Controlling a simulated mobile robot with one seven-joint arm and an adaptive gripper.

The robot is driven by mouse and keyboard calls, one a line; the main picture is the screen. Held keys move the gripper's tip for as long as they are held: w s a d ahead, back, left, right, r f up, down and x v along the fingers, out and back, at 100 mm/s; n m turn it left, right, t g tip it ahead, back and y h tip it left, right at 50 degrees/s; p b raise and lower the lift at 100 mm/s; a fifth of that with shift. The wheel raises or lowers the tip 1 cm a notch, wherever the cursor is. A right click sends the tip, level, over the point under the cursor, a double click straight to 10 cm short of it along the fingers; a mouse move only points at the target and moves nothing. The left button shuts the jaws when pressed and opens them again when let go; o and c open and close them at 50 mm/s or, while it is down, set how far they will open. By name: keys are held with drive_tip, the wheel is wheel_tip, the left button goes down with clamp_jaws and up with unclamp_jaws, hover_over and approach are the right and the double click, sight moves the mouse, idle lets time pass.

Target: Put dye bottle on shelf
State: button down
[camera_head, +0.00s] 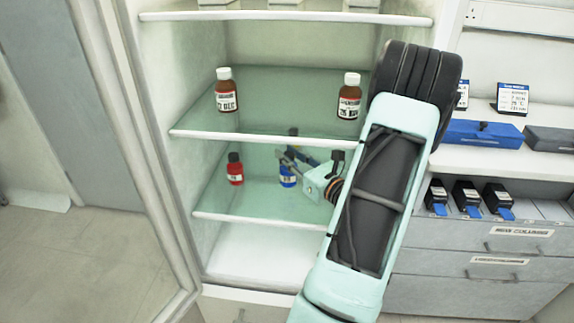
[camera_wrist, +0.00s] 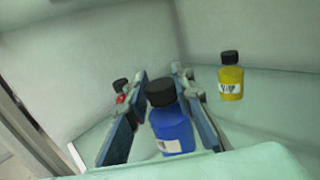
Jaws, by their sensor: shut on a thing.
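A blue dye bottle (camera_wrist: 171,132) with a black cap stands between the two fingers of my gripper (camera_wrist: 158,100) in the wrist view. In the head view the blue bottle (camera_head: 287,176) is at the lower glass shelf (camera_head: 262,207), partly covered by my gripper (camera_head: 297,160). My gripper is shut on the blue bottle. The bottle looks upright; I cannot tell whether its base touches the shelf. A red bottle (camera_head: 235,170) stands on the same shelf to the left. A yellow bottle (camera_wrist: 230,78) with a black cap stands at the right in the wrist view.
Brown bottles (camera_head: 226,92) and (camera_head: 349,97) stand on the glass shelf above. The cabinet's left wall and open door frame (camera_head: 140,140) bound the space. A counter with blue box (camera_head: 482,135) and several black-and-blue items is at right. The lower shelf's front middle is clear.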

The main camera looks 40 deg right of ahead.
drive_tip(key=shift+w+f+b, duration=0.2)
drive_tip(key=shift+f+b, duration=0.1)
drive_tip(key=shift+f, duration=0.6)
drive_tip(key=shift+w+f+b, duration=0.15)
drive_tip(key=shift+f+b, duration=0.15)
drive_tip(key=shift+f, duration=0.55)
drive_tip(key=shift+f, duration=0.15)
drive_tip(key=c, duration=1.7)
unclamp_jaws()
drive_tip(key=shift+r, duration=0.25)
drive_tip(key=s, duration=0.4)
drive_tip(key=s+a+p, duration=0.1)
drive_tip(key=s, duration=0.7)
drive_tip(key=shift+a+f, duration=0.1)
drive_tip(key=shift+a, duration=0.1)
